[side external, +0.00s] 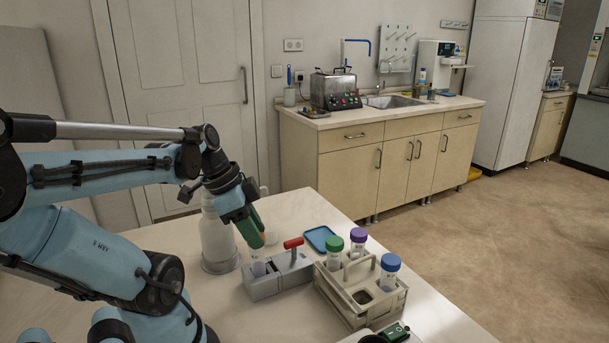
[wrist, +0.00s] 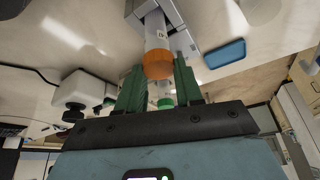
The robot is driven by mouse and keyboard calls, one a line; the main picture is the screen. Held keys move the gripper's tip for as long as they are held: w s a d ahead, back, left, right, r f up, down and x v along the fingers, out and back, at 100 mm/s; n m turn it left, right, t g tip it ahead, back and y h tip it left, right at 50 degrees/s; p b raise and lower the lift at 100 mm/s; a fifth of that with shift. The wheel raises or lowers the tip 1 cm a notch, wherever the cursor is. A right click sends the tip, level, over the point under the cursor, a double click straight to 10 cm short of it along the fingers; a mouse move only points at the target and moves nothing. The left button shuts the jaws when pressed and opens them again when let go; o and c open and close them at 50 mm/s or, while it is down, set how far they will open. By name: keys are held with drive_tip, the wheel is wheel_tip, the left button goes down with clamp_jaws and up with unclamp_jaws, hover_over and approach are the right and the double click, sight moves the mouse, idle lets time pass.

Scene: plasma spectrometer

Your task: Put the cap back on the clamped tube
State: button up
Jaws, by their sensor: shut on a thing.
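The clamped tube (side external: 258,264) is clear with a whitish label and stands in the grey clamp block (side external: 277,280), which has a red-handled lever (side external: 293,243). In the wrist view the tube (wrist: 156,34) runs down from the clamp (wrist: 187,42). The orange cap (wrist: 158,64) lines up with the tube's mouth; I cannot tell whether it is seated. My gripper (side external: 258,240) is directly above the tube, its green fingers shut on the cap. In the wrist view my gripper's fingers (wrist: 159,80) flank the cap. The fingers mostly hide the cap in the side view.
A metal rack (side external: 349,301) with green-, purple- and blue-capped tubes stands right of the clamp. A blue tray (side external: 320,238) lies behind it. A large pale bottle (side external: 217,240) stands close behind and left of the gripper. A small green device (side external: 394,332) is at the front edge.

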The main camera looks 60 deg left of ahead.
idle(0.3)
drive_tip(key=o, duration=1.7)
drive_tip(key=shift+c, duration=0.2)
drive_tip(key=shift+r, duration=3.5)
clamp_jaws()
drive_tip(key=shift+f, duration=0.85)
